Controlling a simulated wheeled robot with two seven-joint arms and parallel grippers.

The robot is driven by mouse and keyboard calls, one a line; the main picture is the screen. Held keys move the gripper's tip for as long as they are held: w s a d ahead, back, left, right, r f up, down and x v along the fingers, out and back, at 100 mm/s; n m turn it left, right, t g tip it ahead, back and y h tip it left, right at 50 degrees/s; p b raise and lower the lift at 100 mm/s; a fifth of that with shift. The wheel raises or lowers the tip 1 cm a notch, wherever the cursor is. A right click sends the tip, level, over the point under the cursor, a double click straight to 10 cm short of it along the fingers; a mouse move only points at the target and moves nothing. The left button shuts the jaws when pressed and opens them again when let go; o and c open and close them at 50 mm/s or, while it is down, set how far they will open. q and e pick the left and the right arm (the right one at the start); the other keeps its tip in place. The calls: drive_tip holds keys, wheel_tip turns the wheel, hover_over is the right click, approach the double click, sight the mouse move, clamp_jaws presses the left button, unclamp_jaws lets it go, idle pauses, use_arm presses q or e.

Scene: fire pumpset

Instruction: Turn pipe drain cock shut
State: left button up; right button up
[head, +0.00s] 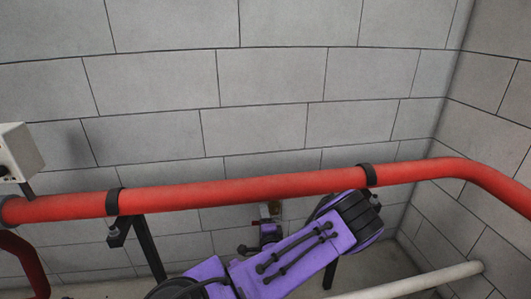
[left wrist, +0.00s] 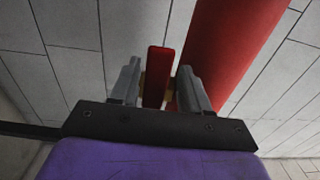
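The drain cock shows as a red lever (left wrist: 158,76) with a bit of brass-coloured body behind it in the left wrist view. In the head view it is a small brass and red spot (head: 274,209) just below the red pipe, partly hidden by my gripper. My left gripper (left wrist: 160,88) has its two grey fingers on either side of the lever. A narrow gap shows on each side, so it looks open around the lever, not clamped. In the head view this gripper (head: 267,222) is small, near the wall. My right gripper is not seen.
A thick red pipe (head: 240,192) crosses the head view, held by black clamps on dark posts (head: 150,247). It also runs close beside the right finger in the left wrist view (left wrist: 225,45). A grey box (head: 18,152) is at far left. A pale pipe (head: 425,283) lies low right.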

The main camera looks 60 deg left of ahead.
use_arm(q)
drive_tip(key=b+v, duration=0.1)
drive_tip(key=v, duration=0.9)
drive_tip(key=shift+s+d+b, duration=0.15)
drive_tip(key=shift+d+b, duration=0.15)
drive_tip(key=shift+d, duration=0.1)
drive_tip(key=shift+r, duration=0.1)
